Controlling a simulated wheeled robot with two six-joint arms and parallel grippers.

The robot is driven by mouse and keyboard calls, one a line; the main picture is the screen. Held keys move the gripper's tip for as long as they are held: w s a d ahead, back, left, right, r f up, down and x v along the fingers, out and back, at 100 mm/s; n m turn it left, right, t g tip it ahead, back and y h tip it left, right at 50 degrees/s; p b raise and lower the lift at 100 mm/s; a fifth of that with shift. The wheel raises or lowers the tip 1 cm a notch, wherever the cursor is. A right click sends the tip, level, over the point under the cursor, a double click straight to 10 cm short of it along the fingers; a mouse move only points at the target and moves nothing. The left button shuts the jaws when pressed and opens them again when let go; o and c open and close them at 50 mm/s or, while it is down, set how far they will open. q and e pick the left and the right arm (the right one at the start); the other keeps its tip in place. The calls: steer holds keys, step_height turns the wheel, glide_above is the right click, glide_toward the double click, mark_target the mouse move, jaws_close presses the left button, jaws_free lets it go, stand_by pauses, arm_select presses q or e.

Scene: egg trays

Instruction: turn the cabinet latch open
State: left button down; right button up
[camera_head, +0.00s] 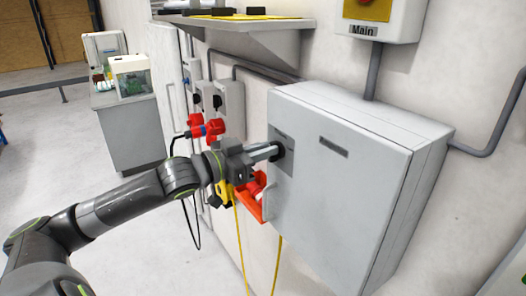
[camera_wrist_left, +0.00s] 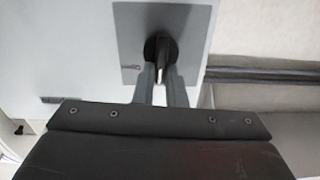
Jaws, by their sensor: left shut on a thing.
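A light grey wall cabinet (camera_head: 345,185) hangs at the right, its door closed. Its black latch knob (camera_head: 279,148) sits on a darker grey plate near the door's left edge. In the left wrist view the latch (camera_wrist_left: 161,55) points down the picture, with a pale line on its handle. My left gripper (camera_head: 272,151) reaches it from the left. The gripper's two fingers (camera_wrist_left: 161,85) are shut on the latch handle, one on each side. The fingers hide part of the handle. My right gripper is not in view.
A shelf (camera_head: 240,25) juts from the wall above my arm. Red plugs (camera_head: 207,130) and grey sockets (camera_head: 229,100) are on the wall left of the cabinet, with yellow cables below. A box with a red switch (camera_head: 372,8) is above. The floor at left is open.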

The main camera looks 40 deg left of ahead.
arm_select(q)
steer(key=m+b, duration=0.2)
steer(key=m, duration=0.1)
steer(key=m+b, duration=0.3)
steer(key=m, duration=0.1)
steer(key=d+f+m+b, duration=0.1)
steer(key=m+b, duration=0.1)
steer(key=m, duration=0.2)
steer(key=shift+s+b, duration=0.2)
steer(key=shift+b, duration=0.1)
steer(key=m+b, duration=0.1)
steer(key=m, duration=0.1)
steer(key=shift+m, duration=0.4)
steer(key=shift+f+m+b, duration=0.1)
steer(key=shift+m+b, duration=0.4)
steer(key=shift+m, duration=1.2)
steer(key=c, duration=1.5)
jaws_free()
steer(key=shift+w, duration=0.1)
steer(key=shift+f, duration=0.1)
